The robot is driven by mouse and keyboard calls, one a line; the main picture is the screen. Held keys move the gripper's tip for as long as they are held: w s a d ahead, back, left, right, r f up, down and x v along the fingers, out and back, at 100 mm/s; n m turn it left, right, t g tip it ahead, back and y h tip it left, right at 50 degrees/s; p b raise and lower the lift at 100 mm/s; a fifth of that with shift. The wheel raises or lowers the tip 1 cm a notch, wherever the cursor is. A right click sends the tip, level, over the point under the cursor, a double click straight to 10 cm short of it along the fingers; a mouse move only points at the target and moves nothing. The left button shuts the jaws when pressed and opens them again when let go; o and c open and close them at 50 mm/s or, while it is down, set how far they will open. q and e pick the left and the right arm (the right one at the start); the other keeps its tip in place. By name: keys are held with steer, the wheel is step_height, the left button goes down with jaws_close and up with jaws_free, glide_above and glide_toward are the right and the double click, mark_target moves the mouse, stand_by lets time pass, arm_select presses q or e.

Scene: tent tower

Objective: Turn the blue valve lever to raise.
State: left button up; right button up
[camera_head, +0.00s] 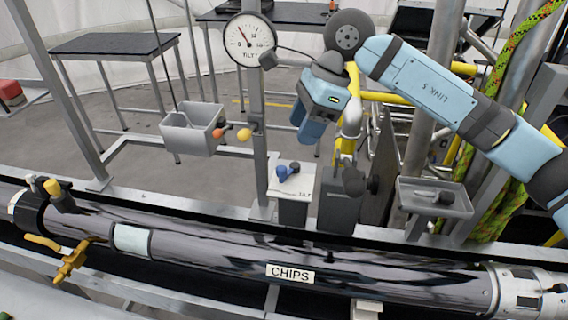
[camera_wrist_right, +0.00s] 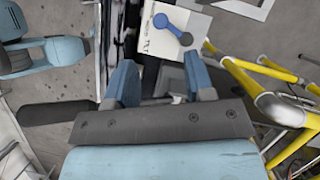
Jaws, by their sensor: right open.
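In the right wrist view the lever (camera_wrist_right: 172,28) lies beyond the fingertips, near the top. It is a short bar with rounded ends, slanting across the white top. My right gripper (camera_head: 308,128) is open and empty, above and a little right of the lever, clear of it. Its two blue fingers (camera_wrist_right: 160,76) stand apart in the wrist view. My left gripper does not show in the head view.
A round gauge (camera_head: 250,41) stands on the post behind the lever. A grey box (camera_head: 191,130) with orange and yellow knobs is left of it. Yellow pipes (camera_head: 349,125) rise close by the right gripper. A grey tray (camera_head: 433,197) is at right. The CHIPS pipe (camera_head: 220,252) crosses in front.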

mark_target(282, 167)
steer(key=p+x, duration=0.1)
steer(key=x, duration=0.8)
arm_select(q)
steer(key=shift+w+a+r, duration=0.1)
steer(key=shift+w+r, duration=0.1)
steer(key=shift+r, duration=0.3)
arm_select(e)
steer(key=shift+a+f, duration=0.15)
steer(key=shift+f, duration=0.3)
steer(key=shift+c, duration=0.3)
